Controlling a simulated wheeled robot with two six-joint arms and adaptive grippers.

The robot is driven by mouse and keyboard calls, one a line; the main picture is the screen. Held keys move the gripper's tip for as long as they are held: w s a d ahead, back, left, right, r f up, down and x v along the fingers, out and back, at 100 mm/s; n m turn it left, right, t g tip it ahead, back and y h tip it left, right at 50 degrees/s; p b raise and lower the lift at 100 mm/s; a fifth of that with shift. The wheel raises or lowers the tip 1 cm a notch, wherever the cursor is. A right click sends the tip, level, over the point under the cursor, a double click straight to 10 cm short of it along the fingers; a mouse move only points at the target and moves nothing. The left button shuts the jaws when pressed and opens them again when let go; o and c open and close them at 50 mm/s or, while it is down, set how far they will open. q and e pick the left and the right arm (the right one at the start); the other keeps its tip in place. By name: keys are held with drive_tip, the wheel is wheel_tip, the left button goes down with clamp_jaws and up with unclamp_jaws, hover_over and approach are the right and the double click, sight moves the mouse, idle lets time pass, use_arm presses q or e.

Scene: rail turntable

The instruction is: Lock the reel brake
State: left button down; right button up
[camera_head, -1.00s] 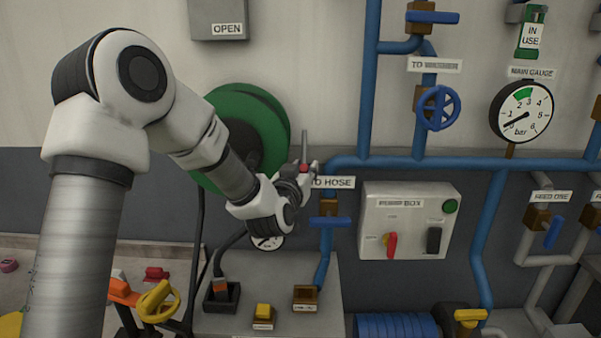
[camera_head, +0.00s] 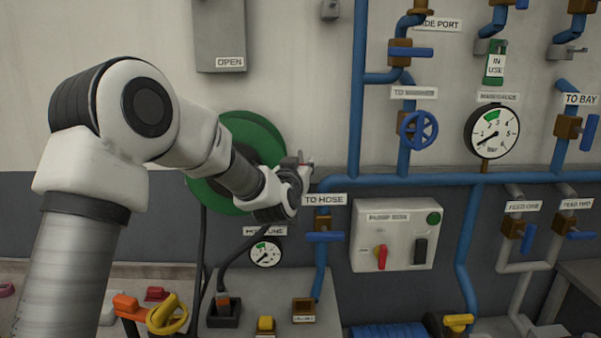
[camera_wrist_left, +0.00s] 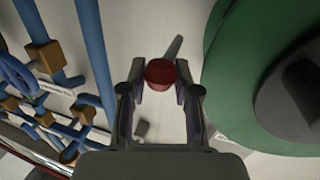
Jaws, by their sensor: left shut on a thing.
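The green hose reel (camera_head: 258,132) is on the wall behind my left arm, which hides much of its front. In the left wrist view, the reel (camera_wrist_left: 238,85) fills the right side with its dark hub. My left gripper (camera_head: 301,168) is at the reel's right edge. In the left wrist view, its fingers (camera_wrist_left: 160,88) are shut on a red knob (camera_wrist_left: 160,72). A grey bar (camera_wrist_left: 173,47) shows behind the knob; it looks like the brake lever. In the head view the gripper mostly hides the knob. My right gripper is not in view.
Blue pipes (camera_head: 420,180) run along the wall right of the gripper, with a blue handwheel (camera_head: 417,130) and a TO HOSE valve (camera_head: 323,236) below. A pump box (camera_head: 393,236) and a small gauge (camera_head: 265,254) are lower down.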

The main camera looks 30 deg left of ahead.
use_arm(q)
drive_tip(key=shift+r, duration=0.35)
drive_tip(key=c, duration=0.9)
unclamp_jaws()
drive_tip(key=shift+o, duration=0.4)
drive_tip(key=shift+f, duration=0.15)
